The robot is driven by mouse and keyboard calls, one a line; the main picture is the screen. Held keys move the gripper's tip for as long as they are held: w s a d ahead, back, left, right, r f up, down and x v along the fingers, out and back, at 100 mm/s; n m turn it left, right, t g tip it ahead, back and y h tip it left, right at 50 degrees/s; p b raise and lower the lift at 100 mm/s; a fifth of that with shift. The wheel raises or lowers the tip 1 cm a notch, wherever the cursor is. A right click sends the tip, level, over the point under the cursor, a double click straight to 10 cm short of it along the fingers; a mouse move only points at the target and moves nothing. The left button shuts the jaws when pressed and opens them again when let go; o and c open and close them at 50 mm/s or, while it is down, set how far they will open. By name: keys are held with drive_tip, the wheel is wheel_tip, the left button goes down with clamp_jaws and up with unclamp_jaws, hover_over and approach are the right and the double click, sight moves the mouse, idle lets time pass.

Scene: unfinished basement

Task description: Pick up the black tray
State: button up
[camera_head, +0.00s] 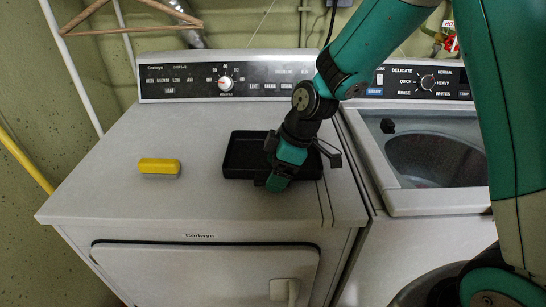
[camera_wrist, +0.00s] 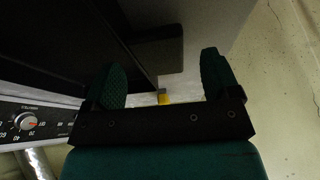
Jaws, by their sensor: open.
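The black tray (camera_head: 242,158) is a shallow rectangular tray lying flat on the white dryer top, in the head view. My gripper (camera_head: 278,182) points down over the tray's front right part and hides some of it. The jaws are open, and I see nothing held between them. In the wrist view the two green fingers of my gripper (camera_wrist: 162,62) stand apart. A large dark surface fills the upper left there, and it is probably the tray seen close. I cannot tell whether a finger touches the tray.
A yellow and grey block (camera_head: 160,167) lies on the dryer top (camera_head: 110,195), left of the tray. The dryer's control panel (camera_head: 190,82) rises behind. An open washing machine (camera_head: 410,190) stands to the right. The dryer top's front left is clear.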

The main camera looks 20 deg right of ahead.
drive_tip(key=shift+x, duration=1.25)
drive_tip(key=c, duration=1.1)
drive_tip(key=shift+o, duration=0.2)
drive_tip(key=shift+r, duration=0.1)
